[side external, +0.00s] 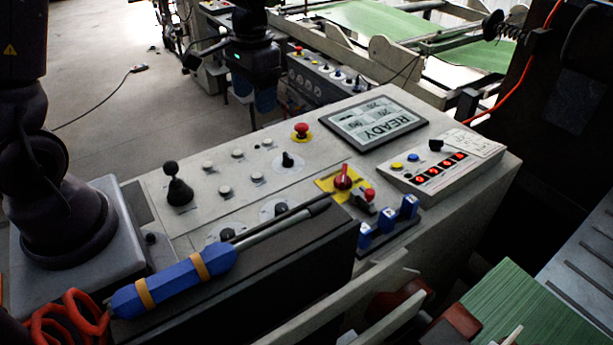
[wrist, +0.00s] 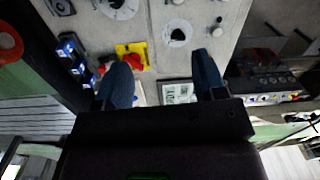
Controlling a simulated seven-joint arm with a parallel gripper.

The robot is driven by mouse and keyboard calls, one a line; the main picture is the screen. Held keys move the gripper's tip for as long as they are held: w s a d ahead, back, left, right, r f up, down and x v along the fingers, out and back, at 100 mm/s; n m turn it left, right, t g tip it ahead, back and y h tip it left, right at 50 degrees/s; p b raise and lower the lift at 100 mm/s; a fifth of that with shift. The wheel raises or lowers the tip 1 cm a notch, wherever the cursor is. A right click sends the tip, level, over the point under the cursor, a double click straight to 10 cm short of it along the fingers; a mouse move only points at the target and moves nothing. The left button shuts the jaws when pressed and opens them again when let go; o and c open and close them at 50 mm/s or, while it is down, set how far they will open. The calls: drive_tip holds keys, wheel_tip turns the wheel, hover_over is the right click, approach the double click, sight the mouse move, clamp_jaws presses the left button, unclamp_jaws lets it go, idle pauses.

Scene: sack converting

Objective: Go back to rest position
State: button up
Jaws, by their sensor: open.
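My gripper (side external: 254,100) hangs above the far edge of the grey control console (side external: 225,160) in the side view, clear of its controls. Its two dark blue fingers are apart with nothing between them. In the wrist view the gripper (wrist: 160,72) is also open and empty, with the console top (wrist: 180,45) beyond the fingertips. The console carries a red emergency button (side external: 301,129) on a yellow ring, a black joystick (side external: 175,185), a red rotary switch (side external: 343,180) on a yellow plate, and a screen (side external: 376,124) reading READY.
A blue-handled tool (side external: 175,283) with orange bands lies on a dark ledge at the front. Blue clips (side external: 387,222) stand at the console's front right. A small box (side external: 440,165) with lit red buttons sits at its right. A second control panel (side external: 325,75) stands behind.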

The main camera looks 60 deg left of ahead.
drive_tip(key=s+d+r+m+t, duration=0.1)
drive_tip(key=s+d+r+t, duration=0.5)
drive_tip(key=s+r, duration=0.7)
drive_tip(key=shift+s+d+r, duration=0.2)
drive_tip(key=shift+s+d, duration=0.6)
drive_tip(key=shift+d, duration=0.45)
